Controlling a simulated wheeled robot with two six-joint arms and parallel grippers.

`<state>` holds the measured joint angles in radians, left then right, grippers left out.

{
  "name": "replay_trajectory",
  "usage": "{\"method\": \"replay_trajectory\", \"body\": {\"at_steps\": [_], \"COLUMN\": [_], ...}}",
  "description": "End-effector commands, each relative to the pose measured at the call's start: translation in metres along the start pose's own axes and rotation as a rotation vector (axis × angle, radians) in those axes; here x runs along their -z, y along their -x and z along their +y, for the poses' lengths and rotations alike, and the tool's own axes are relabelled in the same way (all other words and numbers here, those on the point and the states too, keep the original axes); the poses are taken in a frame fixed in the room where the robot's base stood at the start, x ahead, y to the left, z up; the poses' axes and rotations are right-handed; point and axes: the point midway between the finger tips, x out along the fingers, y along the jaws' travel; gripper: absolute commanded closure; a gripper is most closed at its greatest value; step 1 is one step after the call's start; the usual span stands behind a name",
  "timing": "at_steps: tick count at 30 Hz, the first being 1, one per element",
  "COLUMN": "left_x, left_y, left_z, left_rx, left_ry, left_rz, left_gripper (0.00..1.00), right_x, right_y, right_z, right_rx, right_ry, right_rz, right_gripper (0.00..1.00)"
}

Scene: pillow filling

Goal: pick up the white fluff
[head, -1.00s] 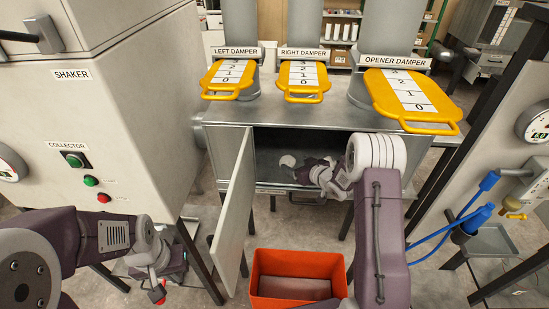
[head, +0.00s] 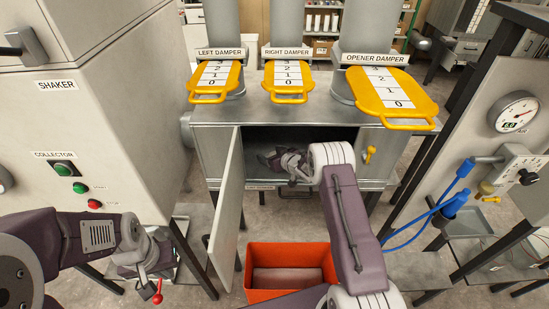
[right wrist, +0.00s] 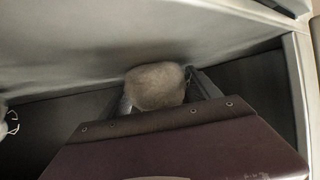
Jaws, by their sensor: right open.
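The white fluff (right wrist: 155,87) is a pale, rounded clump in the right wrist view. It lies between the two fingers of my right gripper (right wrist: 163,92), which is open around it. Whether the fingers touch it I cannot tell. In the head view my right gripper (head: 270,159) is inside the open cabinet under the dampers, and the fluff cannot be made out there. My left gripper (head: 150,275) hangs low at the left, in front of the shaker machine; its jaws are too small to read.
The cabinet door (head: 226,210) stands open to the left of my right arm. An orange bin (head: 290,252) sits below the opening. Yellow damper handles (head: 392,95) jut out above. Blue hoses (head: 435,215) hang at the right. A whitish thing (right wrist: 8,122) shows at the right wrist view's left edge.

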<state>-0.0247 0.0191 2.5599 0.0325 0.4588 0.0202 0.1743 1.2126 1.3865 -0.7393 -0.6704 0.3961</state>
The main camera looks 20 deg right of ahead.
Motion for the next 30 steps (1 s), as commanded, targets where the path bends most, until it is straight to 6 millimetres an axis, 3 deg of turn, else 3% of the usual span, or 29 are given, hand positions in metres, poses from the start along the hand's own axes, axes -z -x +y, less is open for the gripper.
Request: {"method": "replay_trajectory", "body": {"at_steps": [3, 4, 9, 11, 19, 23, 27, 30], "left_x": [0.000, 0.000, 0.000, 0.000, 0.000, -0.001, -0.001, -0.002], "left_y": [0.000, 0.000, 0.000, 0.000, -0.001, -0.005, -0.013, -0.017], "left_z": [0.000, 0.000, 0.000, 0.000, 0.000, 0.000, 0.000, 0.000], "left_rx": [0.000, 0.000, 0.000, 0.000, 0.000, 0.000, 0.000, 0.000], "left_ry": [0.000, 0.000, 0.000, 0.000, 0.000, 0.000, 0.000, 0.000], "left_rz": [0.000, 0.000, 0.000, 0.000, 0.000, 0.000, 0.000, 0.000], "left_gripper": [1.00, 1.00, 1.00, 1.00, 1.00, 1.00, 1.00, 1.00], "right_x": [0.000, 0.000, 0.000, 0.000, 0.001, 0.011, 0.035, 0.037], "right_y": [0.000, 0.000, 0.000, 0.000, 0.001, 0.005, 0.017, 0.041], "right_z": [0.000, 0.000, 0.000, 0.000, 0.000, 0.000, 0.000, 0.006], "right_rx": [0.000, 0.000, 0.000, 0.000, 0.000, 0.000, -0.001, -0.004], "right_ry": [0.000, 0.000, 0.000, 0.000, 0.000, 0.001, 0.003, -0.001], "right_rz": [0.000, 0.000, -0.001, -0.001, -0.001, 0.001, 0.004, -0.002], "right_gripper": [0.28, 0.34, 0.81, 0.93, 0.93, 0.93, 0.93, 0.93]}}
